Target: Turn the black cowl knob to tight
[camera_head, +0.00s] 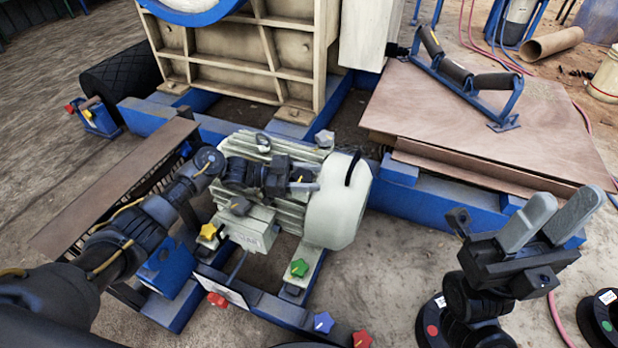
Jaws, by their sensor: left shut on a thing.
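The electric motor (287,205) lies in the middle on a blue frame, its pale rounded cowl (338,205) at the right end. A curved black strip (352,168) shows on top of the cowl. My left gripper (312,180) reaches across the motor from the left, its fingers at the cowl's near edge. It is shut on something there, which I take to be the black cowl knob. The fingers hide the knob, so its turn cannot be seen. My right gripper (566,203) is open and empty at the lower right, well away from the motor.
A dark star knob (240,206) and a yellow knob (208,231) sit by the terminal box. A green knob (299,268), a red knob (217,300) and a blue knob (323,322) are lower down. A roller frame (466,80) lies on the brown board at the upper right.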

